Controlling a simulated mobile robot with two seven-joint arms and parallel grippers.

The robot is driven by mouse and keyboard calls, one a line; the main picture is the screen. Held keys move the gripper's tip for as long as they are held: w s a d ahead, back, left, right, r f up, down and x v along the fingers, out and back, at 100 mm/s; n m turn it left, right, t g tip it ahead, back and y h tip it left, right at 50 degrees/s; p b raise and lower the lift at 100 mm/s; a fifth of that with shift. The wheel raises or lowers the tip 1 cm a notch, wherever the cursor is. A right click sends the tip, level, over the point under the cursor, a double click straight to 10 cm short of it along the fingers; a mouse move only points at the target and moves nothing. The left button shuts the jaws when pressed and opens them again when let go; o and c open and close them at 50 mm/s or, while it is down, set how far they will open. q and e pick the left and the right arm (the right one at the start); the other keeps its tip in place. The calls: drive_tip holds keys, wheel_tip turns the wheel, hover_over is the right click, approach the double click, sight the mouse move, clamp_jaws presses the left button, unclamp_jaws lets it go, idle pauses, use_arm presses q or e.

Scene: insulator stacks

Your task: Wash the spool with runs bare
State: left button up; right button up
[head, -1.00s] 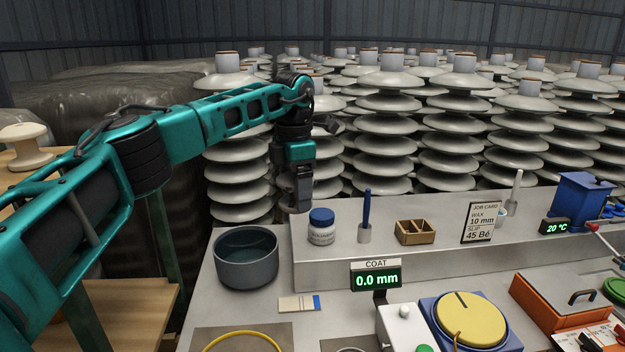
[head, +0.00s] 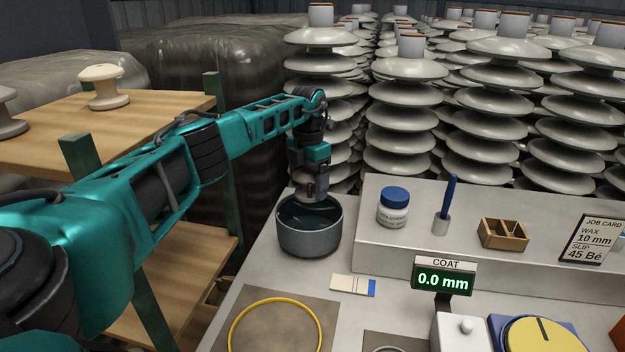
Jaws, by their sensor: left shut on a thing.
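My left gripper (head: 314,186) points down over the dark grey round basin (head: 308,240), its tips at the far rim in the picture. It is shut on a small grey-brown thing, which may be a spool; the jaws and the small size hide its shape and any runs on it. The basin has dark liquid or a dark inside. A cream spool (head: 103,87) stands upright on the wooden shelf (head: 150,115) at the left. A greyer spool (head: 6,115) is cut by the left edge. My right gripper is not in view.
A blue-lidded white jar (head: 393,207), a blue brush in a cup (head: 442,222) and a wooden box (head: 503,233) stand on the raised ledge. A COAT display (head: 443,279) reads 0.0 mm. A yellow ring (head: 275,325) lies at the front. Tall insulator stacks (head: 405,120) stand behind.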

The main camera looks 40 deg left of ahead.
sight(309, 194)
use_arm(q)
drive_tip(key=shift+f+b, duration=1.6)
drive_tip(key=shift+f, duration=0.2)
wheel_tip(309, 194, down, 6)
drive_tip(key=b, duration=0.3)
drive_tip(key=shift+r, duration=0.15)
drive_tip(key=shift+f+b, duration=0.35)
drive_tip(key=shift+f, duration=0.75)
